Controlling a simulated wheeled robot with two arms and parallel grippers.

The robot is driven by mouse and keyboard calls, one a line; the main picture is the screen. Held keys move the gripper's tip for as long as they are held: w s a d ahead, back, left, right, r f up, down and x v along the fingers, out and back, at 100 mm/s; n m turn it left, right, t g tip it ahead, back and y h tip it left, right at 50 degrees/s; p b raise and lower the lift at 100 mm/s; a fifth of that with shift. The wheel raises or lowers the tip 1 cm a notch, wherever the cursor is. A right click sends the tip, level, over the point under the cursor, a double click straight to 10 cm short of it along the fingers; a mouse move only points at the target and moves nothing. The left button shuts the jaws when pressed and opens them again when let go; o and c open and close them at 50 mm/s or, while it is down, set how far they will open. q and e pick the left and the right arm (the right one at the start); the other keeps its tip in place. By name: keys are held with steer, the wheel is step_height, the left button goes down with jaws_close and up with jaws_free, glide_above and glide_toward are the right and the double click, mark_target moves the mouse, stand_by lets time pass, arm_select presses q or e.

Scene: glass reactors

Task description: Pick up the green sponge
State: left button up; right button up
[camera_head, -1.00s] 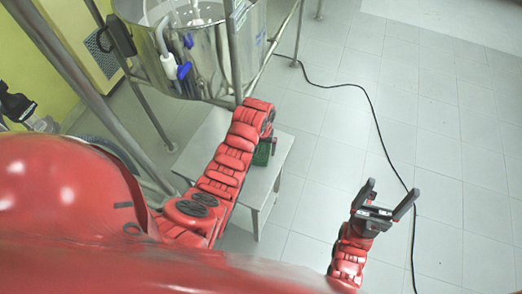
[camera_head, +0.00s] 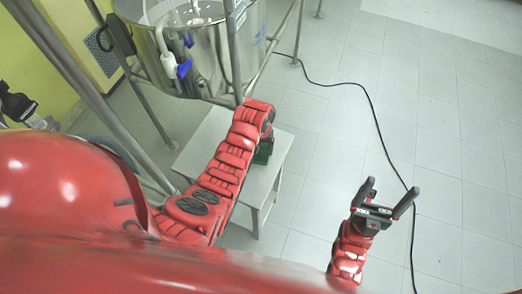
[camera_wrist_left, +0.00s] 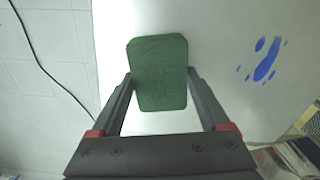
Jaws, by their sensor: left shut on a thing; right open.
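The green sponge (camera_wrist_left: 159,72) is a flat rounded block between the two dark fingers of my left gripper (camera_wrist_left: 159,82) in the left wrist view. The fingers touch its two sides. In the head view only a small part of the sponge (camera_head: 263,152) shows below the end of my left arm, over the small grey table (camera_head: 205,150). The left fingers are mostly hidden there by the arm. Whether the sponge still rests on the table I cannot tell. My right gripper (camera_head: 385,200) is open and empty above the floor, to the right of the table.
A blue splash mark (camera_wrist_left: 267,59) lies on the tabletop beside the sponge. A large steel and glass reactor vessel (camera_head: 205,55) with metal frame legs stands behind the table. A black cable (camera_head: 372,105) runs over the tiled floor.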

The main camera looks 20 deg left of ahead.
mark_target(261, 149)
arm_select(q)
steer(key=shift+w+r+b, duration=0.1)
steer(key=shift+r+b, duration=0.7)
steer(key=shift+b, duration=0.15)
steer(key=shift+r+b, duration=0.7)
steer(key=shift+b, duration=0.05)
steer(key=s, duration=0.1)
steer(key=s+d+r+p, duration=0.1)
steer(key=s+d+p, duration=0.1)
steer(key=shift+s+r, duration=0.25)
steer(key=shift+s, duration=0.05)
steer(key=s+d+p, duration=0.1)
steer(key=s, duration=0.2)
steer(key=s+d+p, duration=0.2)
steer(key=s, duration=0.1)
steer(key=s+d+p, duration=0.2)
steer(key=s, duration=0.2)
steer(key=shift+r, duration=0.3)
steer(key=shift+s+d, duration=0.2)
steer(key=shift+s, duration=0.25)
